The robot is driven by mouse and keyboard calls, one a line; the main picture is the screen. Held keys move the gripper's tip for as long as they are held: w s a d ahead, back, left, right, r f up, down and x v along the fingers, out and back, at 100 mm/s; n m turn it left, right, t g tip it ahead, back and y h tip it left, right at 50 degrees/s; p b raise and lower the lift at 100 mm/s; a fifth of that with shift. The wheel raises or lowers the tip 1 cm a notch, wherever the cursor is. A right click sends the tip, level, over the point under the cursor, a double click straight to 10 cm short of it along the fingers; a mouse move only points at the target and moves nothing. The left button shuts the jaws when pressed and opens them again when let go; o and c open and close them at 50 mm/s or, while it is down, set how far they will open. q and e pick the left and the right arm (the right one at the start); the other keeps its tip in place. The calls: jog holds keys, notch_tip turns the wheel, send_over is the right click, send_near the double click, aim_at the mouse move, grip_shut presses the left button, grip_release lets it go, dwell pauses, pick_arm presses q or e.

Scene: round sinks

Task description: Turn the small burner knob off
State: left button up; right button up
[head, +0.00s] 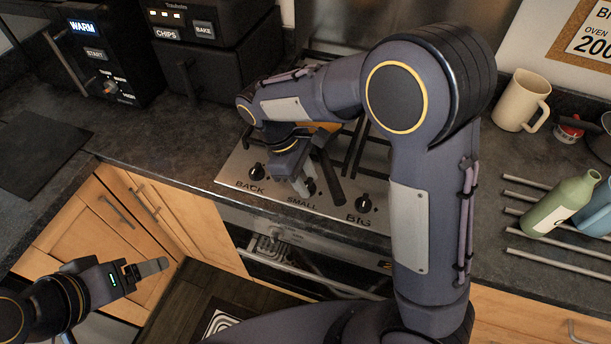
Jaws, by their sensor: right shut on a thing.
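The stove's front panel (283,203) carries three black knobs labelled BACK, SMALL and BIG. The small burner knob (311,187) is the middle one, above the SMALL label, and is partly hidden by my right gripper. My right gripper (308,188) reaches down from above and is shut on this knob. The angle of the knob's pointer cannot be made out. My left gripper (152,267) is low at the left, in front of the wooden cabinets and away from the stove. Its finger opening does not show clearly.
The back knob (257,171) and big knob (364,203) sit close on either side. Black grates (352,150) lie behind. An oven door handle (300,262) is below.

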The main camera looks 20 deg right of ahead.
jog(key=o, duration=1)
jog(key=v, duration=0.8)
jog(key=shift+d, duration=0.1)
jog(key=shift+s+f, duration=0.1)
